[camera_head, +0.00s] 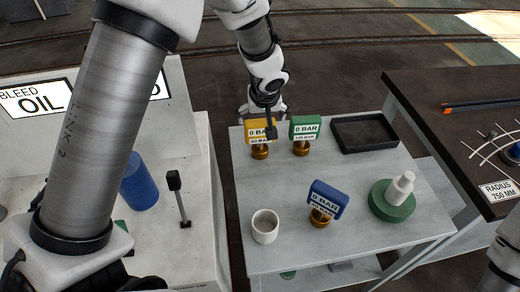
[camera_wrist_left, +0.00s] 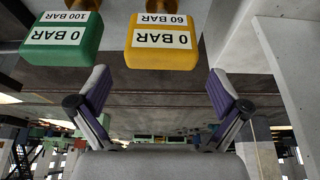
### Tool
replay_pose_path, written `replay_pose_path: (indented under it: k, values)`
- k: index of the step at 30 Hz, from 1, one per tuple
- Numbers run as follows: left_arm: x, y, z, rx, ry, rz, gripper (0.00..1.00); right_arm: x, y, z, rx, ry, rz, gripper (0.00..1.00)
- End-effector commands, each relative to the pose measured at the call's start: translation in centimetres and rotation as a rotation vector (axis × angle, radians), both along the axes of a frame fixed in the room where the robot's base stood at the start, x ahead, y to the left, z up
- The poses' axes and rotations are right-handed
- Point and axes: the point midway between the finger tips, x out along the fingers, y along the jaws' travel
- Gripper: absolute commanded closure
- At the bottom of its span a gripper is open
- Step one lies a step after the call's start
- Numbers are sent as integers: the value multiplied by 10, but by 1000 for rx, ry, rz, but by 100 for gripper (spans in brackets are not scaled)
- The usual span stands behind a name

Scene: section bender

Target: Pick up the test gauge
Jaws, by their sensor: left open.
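Three gauges stand on the grey table: a yellow one (camera_head: 259,130) marked 60 BAR, a green one (camera_head: 304,128) marked 100 BAR, and a blue one (camera_head: 327,199) nearer the front. All read 0 BAR; the blue one's lower label is too small to read. Which is the test gauge is not shown. My left gripper (camera_head: 266,117) is at the far edge, close to the yellow gauge. In the left wrist view, upside down, its open fingers (camera_wrist_left: 160,88) face the yellow gauge (camera_wrist_left: 162,40), apart from it; the green gauge (camera_wrist_left: 62,40) is beside. My right gripper is out of view.
The table (camera_head: 285,188) also holds a black tray (camera_head: 364,133), a white cup (camera_head: 265,227) and a green disc (camera_head: 391,201) with a white bottle (camera_head: 400,187). A dark bench (camera_head: 455,125) stands right; a pale console (camera_head: 190,85) with a blue cylinder (camera_head: 139,184) stands left.

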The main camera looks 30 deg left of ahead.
Motion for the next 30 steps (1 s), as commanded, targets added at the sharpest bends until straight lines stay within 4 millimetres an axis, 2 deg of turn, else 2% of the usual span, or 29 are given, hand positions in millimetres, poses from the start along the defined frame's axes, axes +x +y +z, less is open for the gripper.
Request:
replay_pose_path:
  k: [1, 9, 15, 18, 23, 24, 26, 27, 30]
  values:
    - [1, 0, -6, 0, 0, 0, 0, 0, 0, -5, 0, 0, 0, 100]
    - [9, 7, -35, -1, 1, 0, 0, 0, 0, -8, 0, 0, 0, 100]
    - [18, 15, -69, 0, 2, 0, 0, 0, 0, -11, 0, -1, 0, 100]
    - [21, 17, -76, 0, 0, 0, 0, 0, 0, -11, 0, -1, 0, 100]
    - [21, 17, -76, -1, -1, 0, 0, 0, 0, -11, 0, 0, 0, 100]
    - [21, 17, -76, -1, -1, 0, 7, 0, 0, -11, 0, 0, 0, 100]
    - [21, 17, -76, 0, 0, 0, 28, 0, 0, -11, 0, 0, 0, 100]
    - [21, 17, -76, 0, 0, 0, 43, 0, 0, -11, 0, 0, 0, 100]
    - [21, 17, -76, 0, 0, 0, 76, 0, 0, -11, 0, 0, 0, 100]
